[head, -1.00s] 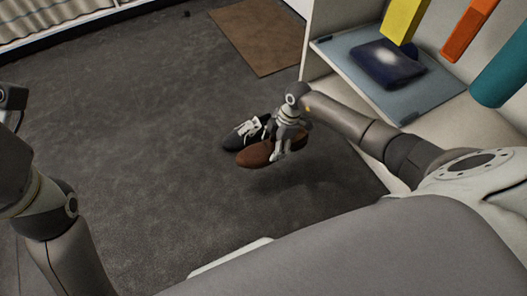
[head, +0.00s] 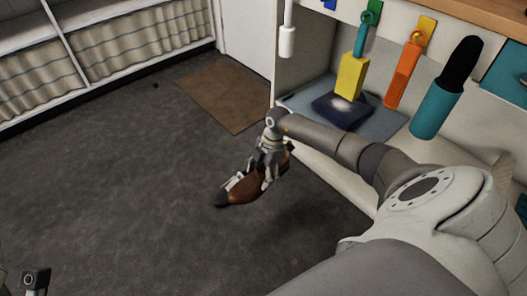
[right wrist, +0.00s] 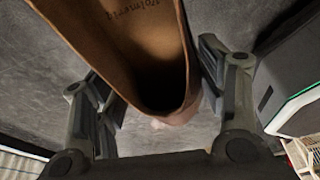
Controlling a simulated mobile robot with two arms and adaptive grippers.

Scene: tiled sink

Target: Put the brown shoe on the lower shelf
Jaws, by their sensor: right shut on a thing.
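The brown shoe (head: 245,190) shows in the head view over the grey carpet, left of the shelf unit. My right gripper (head: 270,172) is shut on it near its heel end. In the right wrist view the shoe's open heel (right wrist: 165,85) fills the space between the two fingers (right wrist: 160,105). Only a small part of my left arm shows at the bottom left.
A dark blue item (head: 340,112) lies on the board. Yellow (head: 350,77), orange (head: 402,75) and teal (head: 438,108) things hang above it. A brown mat (head: 222,95) lies by the unit's left side. Curtained shelving (head: 140,50) stands at the back left. The carpet on the left is clear.

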